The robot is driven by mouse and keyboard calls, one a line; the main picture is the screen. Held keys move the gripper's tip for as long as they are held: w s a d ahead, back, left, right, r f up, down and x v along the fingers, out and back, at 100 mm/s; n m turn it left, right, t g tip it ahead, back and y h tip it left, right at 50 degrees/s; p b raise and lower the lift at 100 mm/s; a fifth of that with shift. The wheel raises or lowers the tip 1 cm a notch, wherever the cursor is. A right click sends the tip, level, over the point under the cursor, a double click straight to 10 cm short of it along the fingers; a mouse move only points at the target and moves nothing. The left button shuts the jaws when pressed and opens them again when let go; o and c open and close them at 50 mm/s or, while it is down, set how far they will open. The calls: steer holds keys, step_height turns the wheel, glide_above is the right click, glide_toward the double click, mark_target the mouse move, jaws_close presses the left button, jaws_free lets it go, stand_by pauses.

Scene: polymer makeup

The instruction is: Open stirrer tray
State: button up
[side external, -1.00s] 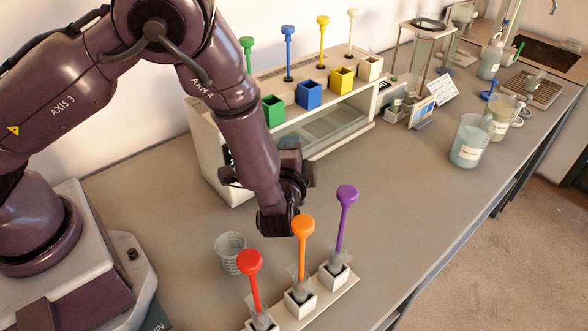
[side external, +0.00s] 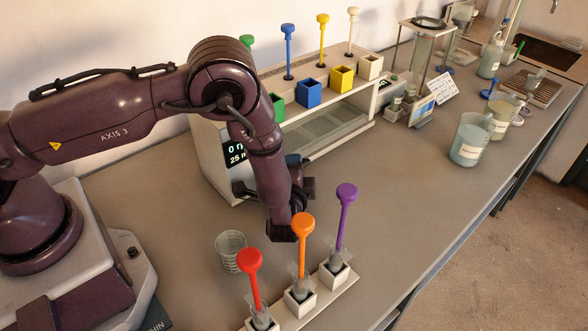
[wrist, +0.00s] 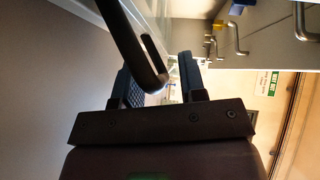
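A white bench unit (side external: 215,165) stands behind my arm, with coloured cups and stirrers on top and a pale, see-through tray-like part (side external: 318,132) in its open front. I cannot tell for sure whether that part is the stirrer tray. My gripper (side external: 282,232) points down in front of the unit, behind the orange stirrer; its fingers are hard to make out there. In the wrist view, the two dark fingers (wrist: 163,85) stand apart. A dark curved bar (wrist: 138,45) crosses close to the left finger; contact is unclear.
A white front rack (side external: 317,301) holds red, orange and purple stirrers close to my gripper. A small beaker (side external: 230,250) stands to its left. Larger beakers (side external: 470,142) stand at right. The grey bench middle is clear. The wrist view shows a pale panel (wrist: 200,33) with curved metal handles.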

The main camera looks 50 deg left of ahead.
steer(key=shift+c, duration=0.5)
jaws_close()
steer(key=shift+d, duration=2.2)
steer(key=shift+o, duration=0.5)
jaws_free()
